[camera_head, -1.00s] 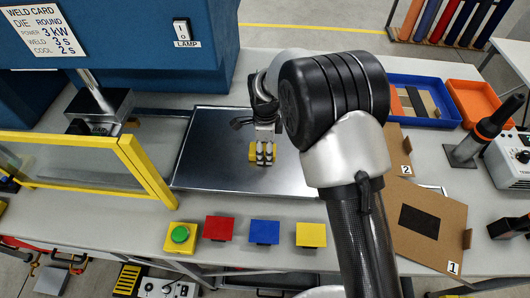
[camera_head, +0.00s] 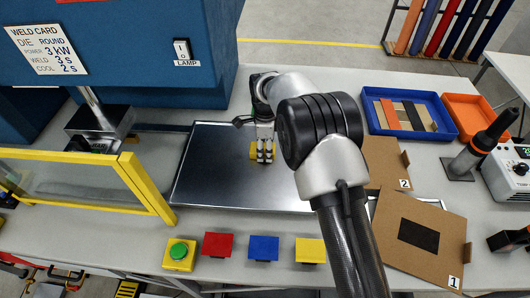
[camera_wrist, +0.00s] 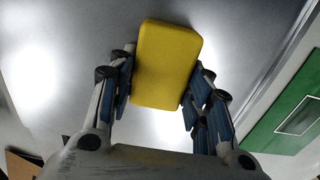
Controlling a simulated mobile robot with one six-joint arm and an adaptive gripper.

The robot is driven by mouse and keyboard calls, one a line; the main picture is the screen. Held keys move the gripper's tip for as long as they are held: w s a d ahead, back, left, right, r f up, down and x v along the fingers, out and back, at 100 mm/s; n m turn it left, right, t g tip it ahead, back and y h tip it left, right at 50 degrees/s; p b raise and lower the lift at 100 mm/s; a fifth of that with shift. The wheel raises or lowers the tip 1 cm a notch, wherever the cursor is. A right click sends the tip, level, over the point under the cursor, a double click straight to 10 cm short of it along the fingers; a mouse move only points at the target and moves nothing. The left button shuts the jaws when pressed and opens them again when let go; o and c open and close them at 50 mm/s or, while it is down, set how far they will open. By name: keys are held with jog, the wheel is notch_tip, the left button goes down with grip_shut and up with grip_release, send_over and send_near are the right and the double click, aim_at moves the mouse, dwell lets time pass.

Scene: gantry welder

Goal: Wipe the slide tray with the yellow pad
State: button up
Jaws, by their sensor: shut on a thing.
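The slide tray (camera_head: 215,170) is a flat, dark grey metal sheet with a raised rim on the bench, in the middle of the head view. My gripper (camera_head: 264,156) is over the tray's right half, shut on the yellow pad (camera_head: 253,151). In the wrist view, the pad (camera_wrist: 165,65) is a rounded yellow block between the blue-lined fingers, with the shiny tray surface (camera_wrist: 60,60) behind it. The fingers partly hide the pad in the head view. I cannot tell whether its underside touches the tray.
A yellow-framed guard (camera_head: 145,185) stands left of the tray, below the blue welder (camera_head: 150,60). Right are cardboard sheets (camera_head: 425,230), a blue bin (camera_head: 450,130) and an orange bin (camera_head: 480,115).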

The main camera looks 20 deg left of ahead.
jog(key=shift+w, duration=0.35)
jog(key=shift+r, duration=0.1)
jog(key=shift+a+r, duration=0.1)
jog(key=shift+r, duration=0.15)
jog(key=shift+r+p, duration=1.8)
jog(key=shift+r, duration=0.85)
jog(key=shift+r+p, duration=1.1)
jog(key=shift+r, duration=0.45)
jog(key=shift+f, duration=0.1)
